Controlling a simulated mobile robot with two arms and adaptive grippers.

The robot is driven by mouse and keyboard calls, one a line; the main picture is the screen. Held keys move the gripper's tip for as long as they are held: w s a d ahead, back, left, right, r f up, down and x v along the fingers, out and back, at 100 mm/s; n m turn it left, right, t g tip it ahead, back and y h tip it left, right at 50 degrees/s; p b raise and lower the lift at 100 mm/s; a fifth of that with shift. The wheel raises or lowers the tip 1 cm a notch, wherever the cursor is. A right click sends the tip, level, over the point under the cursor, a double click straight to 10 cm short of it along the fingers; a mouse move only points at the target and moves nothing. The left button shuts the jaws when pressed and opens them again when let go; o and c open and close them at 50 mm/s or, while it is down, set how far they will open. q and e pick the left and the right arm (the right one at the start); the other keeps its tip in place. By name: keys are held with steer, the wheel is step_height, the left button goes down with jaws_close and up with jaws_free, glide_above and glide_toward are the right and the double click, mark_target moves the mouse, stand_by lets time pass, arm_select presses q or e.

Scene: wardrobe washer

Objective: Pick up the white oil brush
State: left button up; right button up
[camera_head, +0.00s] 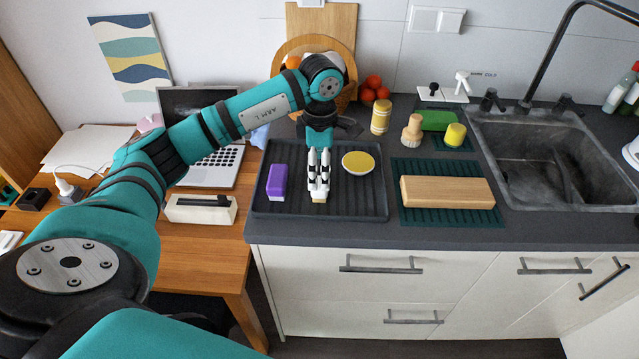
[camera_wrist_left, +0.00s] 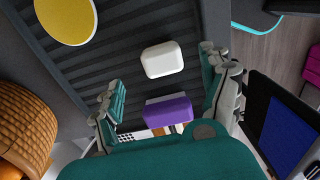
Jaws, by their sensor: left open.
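A small white block-shaped thing, which seems to be the white oil brush (camera_wrist_left: 163,59), lies on the dark ribbed tray (camera_head: 350,207). In the head view my left gripper (camera_head: 318,190) is over the tray and largely hides it; only a pale edge (camera_head: 319,202) shows at the fingertips. In the left wrist view my left gripper (camera_wrist_left: 168,92) is open with its fingers wide apart. The white thing shows ahead of the gap, and a purple block (camera_wrist_left: 168,112) appears lower in the gap. Nothing is held. My right gripper is not in view.
A yellow-topped round dish (camera_head: 358,162) sits on the tray to the right, the purple block to the left. A wooden block (camera_head: 447,192) lies on a green mat (camera_head: 415,217). A sink (camera_head: 550,165) is at the right, a laptop (camera_head: 212,167) at the left.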

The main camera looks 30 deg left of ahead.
arm_select(q)
steer(key=shift+s+d+f, duration=0.1)
steer(key=shift+d+f, duration=0.05)
steer(key=shift+f, duration=0.8)
step_height(320, 180, down, 4)
steer(key=p, duration=0.2)
steer(key=shift+f+p, duration=0.2)
steer(key=shift+p, duration=0.1)
steer(key=shift+f, duration=0.3)
steer(key=shift+c, duration=1.7)
steer(key=c, duration=0.9)
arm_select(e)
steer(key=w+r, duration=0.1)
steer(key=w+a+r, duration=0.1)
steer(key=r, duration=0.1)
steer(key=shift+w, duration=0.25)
